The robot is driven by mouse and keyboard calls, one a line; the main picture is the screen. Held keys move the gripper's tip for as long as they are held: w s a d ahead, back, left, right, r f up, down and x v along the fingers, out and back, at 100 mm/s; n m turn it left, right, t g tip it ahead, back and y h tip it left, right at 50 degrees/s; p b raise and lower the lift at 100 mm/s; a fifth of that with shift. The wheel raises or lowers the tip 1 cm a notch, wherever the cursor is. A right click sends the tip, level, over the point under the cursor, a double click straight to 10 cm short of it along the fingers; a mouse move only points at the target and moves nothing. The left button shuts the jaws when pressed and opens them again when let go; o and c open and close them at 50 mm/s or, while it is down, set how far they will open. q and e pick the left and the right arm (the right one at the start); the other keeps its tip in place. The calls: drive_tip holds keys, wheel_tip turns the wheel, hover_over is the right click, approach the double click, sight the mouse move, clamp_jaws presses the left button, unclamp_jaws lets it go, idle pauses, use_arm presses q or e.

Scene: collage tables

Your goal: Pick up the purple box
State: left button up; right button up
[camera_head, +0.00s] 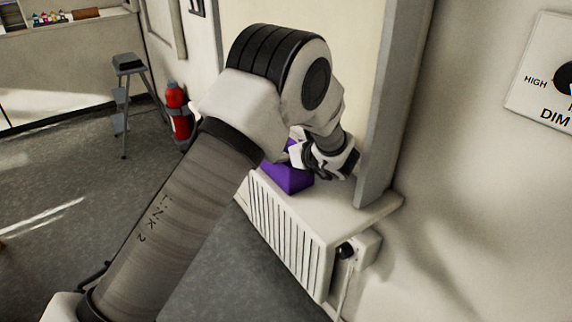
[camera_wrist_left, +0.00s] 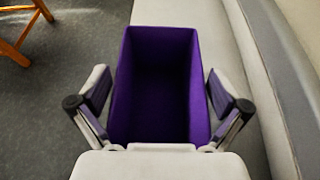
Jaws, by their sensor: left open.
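The purple box (camera_head: 287,178) sits on top of a white slatted radiator cover below a wall panel in the head view. My left arm hides part of it. In the left wrist view the purple box (camera_wrist_left: 160,85) is open-topped and looks empty. My left gripper (camera_wrist_left: 160,100) is open, with one finger on each side of the box. A small gap shows between the fingers and the box walls. In the head view the left gripper (camera_head: 300,155) is at the box, partly hidden by its own wrist. My right gripper is not in view.
The radiator (camera_head: 290,228) has a narrow top, with a valve (camera_head: 346,250) at its right end. A wall panel edge (camera_head: 392,110) stands close to my wrist. A red extinguisher (camera_head: 178,112) and a grey stool (camera_head: 130,80) stand at the left. The floor between is clear.

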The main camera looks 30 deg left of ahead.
use_arm(q)
drive_tip(key=c, duration=1.2)
